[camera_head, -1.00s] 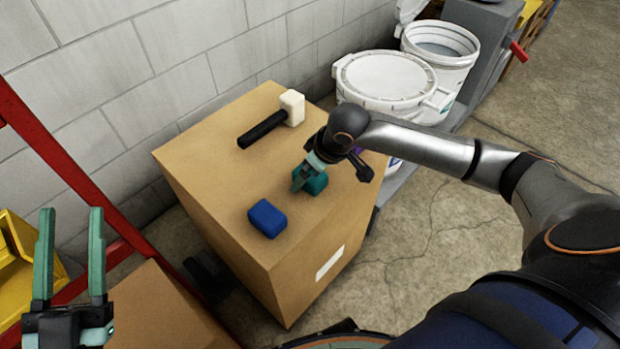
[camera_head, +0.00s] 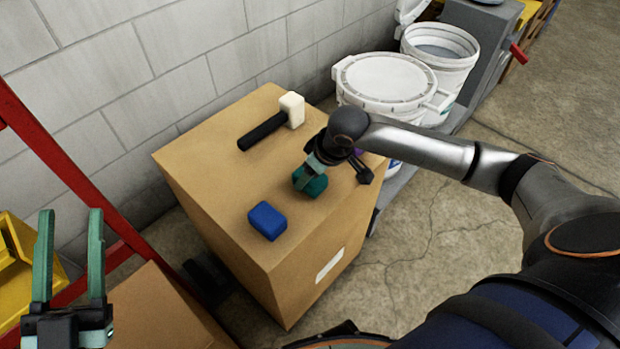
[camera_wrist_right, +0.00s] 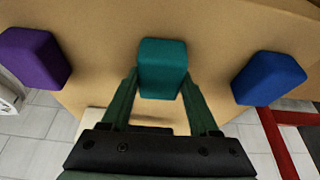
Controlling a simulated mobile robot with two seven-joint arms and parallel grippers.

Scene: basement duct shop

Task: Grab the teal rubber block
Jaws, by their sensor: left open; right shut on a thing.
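The teal rubber block (camera_head: 316,187) is at the right gripper on top of the cardboard box (camera_head: 205,160). My right gripper (camera_head: 309,178) reaches down from the right and is shut on the teal block. In the right wrist view the teal block (camera_wrist_right: 162,68) sits between the two fingers (camera_wrist_right: 160,92), with its far part sticking out beyond them. I cannot tell whether the block still touches the box top. My left gripper (camera_head: 69,260) is open and empty at the lower left, away from the box.
A blue block (camera_head: 267,221) and a white-headed mallet (camera_head: 290,108) lie on the box. A purple block (camera_wrist_right: 36,58) is on the other side of the teal one, mostly hidden by my arm in the head view. White buckets (camera_head: 385,82) stand behind, and a red frame (camera_head: 62,165) at left.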

